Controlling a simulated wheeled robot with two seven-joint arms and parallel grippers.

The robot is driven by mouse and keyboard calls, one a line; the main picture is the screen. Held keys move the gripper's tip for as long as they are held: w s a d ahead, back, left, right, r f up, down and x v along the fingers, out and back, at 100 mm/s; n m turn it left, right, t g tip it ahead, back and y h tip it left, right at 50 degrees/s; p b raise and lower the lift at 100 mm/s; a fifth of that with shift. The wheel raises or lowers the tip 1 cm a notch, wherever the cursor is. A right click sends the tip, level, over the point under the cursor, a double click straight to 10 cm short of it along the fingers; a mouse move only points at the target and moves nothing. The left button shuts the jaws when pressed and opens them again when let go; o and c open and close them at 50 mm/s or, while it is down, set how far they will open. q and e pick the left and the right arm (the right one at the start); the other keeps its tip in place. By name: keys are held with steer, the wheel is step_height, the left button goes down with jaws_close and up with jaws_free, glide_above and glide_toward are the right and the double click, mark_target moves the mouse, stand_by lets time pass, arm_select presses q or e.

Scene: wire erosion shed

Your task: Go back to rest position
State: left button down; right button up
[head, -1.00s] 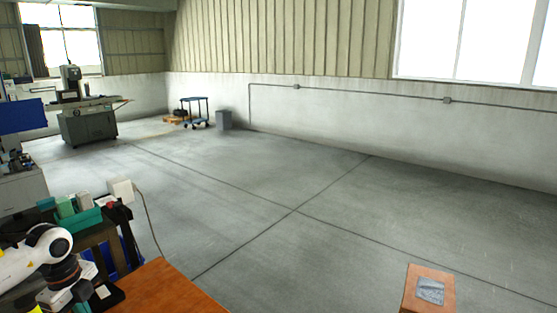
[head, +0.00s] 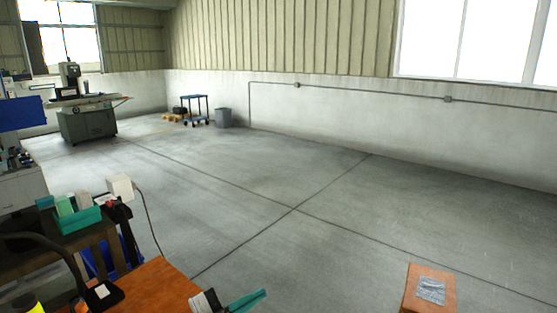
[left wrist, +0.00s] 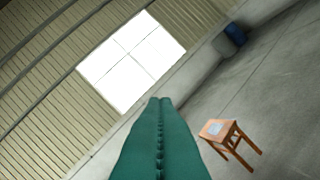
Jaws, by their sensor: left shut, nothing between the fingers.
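My left gripper (head: 250,300) shows at the bottom of the head view, just right of the orange table corner. Its teal fingers are closed together with nothing between them. In the left wrist view the shut teal fingers (left wrist: 160,140) point toward the window and wall. My right gripper is in neither view.
An orange table (head: 160,285) is at the lower left. A teal bin (head: 82,221) with boxes and a white box (head: 120,187) are beyond it. A wooden stool (head: 430,288) stands at the lower right, also in the left wrist view (left wrist: 218,130). The floor between is clear.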

arm_select(q)
steer(key=s+a+f+n+t+y, duration=0.45)
steer(key=a+f+n+y, duration=0.65)
steer(key=n+y, duration=0.5)
steer(key=s+a+f+n+g, duration=0.1)
steer(key=s+a+f+g, duration=0.1)
steer(key=s+f+g, duration=0.35)
steer(key=s+a+f+n+g, duration=0.1)
steer(key=s+f+g, duration=0.15)
steer(key=s, duration=0.65)
steer(key=s+a+f+g, duration=0.2)
steer(key=s+f+g, duration=0.15)
steer(key=s, duration=0.45)
step_height(320, 180, down, 26)
steer(key=g, duration=0.2)
steer(key=s+a+f+g, duration=0.1)
steer(key=s+a+f, duration=0.1)
steer(key=s+f, duration=1.3)
steer(key=shift+s+a+f, duration=0.15)
steer(key=shift+s+a, duration=0.1)
steer(key=shift+s, duration=0.6)
